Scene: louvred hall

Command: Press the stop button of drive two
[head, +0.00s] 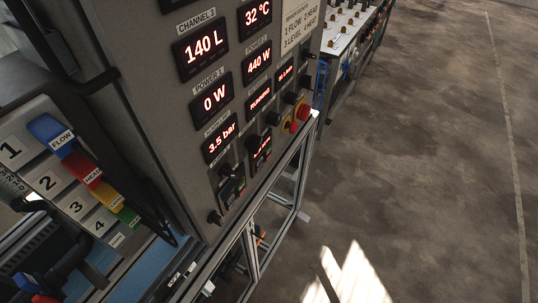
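The grey control panel (165,110) fills the upper middle of the head view, seen at a steep tilt. Low on it are two dark modules, one at the left (232,187) and one at the right (260,152), each with small controls including some green. Their labels are too small to read, so I cannot tell which belongs to drive two or pick out its stop button. Two red knobs, an upper (303,112) and a lower (292,127), sit on yellow at the panel's right edge. My gripper is not in view.
Red-lit displays above include "140 L" (203,46), "0 W" (214,98) and "RUNNING" (260,97). Numbered plates with coloured tags, such as blue FLOW (52,133), stand at left. A white-topped bench (345,27) stands behind. The concrete floor (430,150) at right is clear.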

